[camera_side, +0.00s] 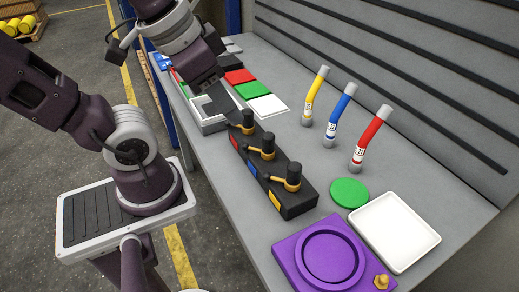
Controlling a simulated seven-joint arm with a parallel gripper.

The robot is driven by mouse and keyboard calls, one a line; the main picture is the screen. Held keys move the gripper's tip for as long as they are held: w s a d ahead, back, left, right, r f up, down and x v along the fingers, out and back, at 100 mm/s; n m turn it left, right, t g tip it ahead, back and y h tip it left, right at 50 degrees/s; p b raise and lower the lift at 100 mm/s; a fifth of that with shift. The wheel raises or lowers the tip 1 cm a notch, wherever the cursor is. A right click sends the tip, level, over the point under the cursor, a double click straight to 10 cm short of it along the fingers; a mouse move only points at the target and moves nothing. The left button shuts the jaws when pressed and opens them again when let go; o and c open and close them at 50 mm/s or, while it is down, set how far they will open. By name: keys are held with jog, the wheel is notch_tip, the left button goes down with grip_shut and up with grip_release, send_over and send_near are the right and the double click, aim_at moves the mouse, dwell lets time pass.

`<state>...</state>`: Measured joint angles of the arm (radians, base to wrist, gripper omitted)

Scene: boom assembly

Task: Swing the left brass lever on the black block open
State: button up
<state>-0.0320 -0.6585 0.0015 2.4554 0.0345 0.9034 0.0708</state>
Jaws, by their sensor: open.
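The black block (300,197) lies on the grey table and carries three brass levers with black knobs, beside red, blue and yellow labels. The left brass lever (246,130) is at the far end, by the red label. The middle lever (262,153) and right lever (284,183) lie across the block. My gripper (234,118) points down at the far end of the block, close to the left lever. Its dark fingers partly hide that lever, and I cannot tell whether they touch it. The gripper is open, with nothing visible between the fingers.
Yellow (315,97), blue (340,114) and red (371,138) tubes stand right of the block. A green disc (349,192), a white tray (432,240) and a purple fixture (290,262) lie nearer. A grey tray (207,126) and coloured plates (254,90) lie behind.

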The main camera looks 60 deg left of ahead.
jog(key=w+a+f+m+g+y, duration=0.1)
jog(key=w+a+f+m+g, duration=0.2)
jog(key=w+a, duration=0.35)
jog(key=m+g+y, duration=0.2)
jog(key=m+g, duration=0.3)
send_over(240, 126)
jog(key=f, duration=1.1)
jog(key=shift+s+a+f, duration=0.1)
jog(key=shift+a+f, duration=0.1)
jog(key=shift+a, duration=0.15)
jog(key=x, duration=0.7)
jog(key=shift+d+f, duration=0.1)
grip_shut()
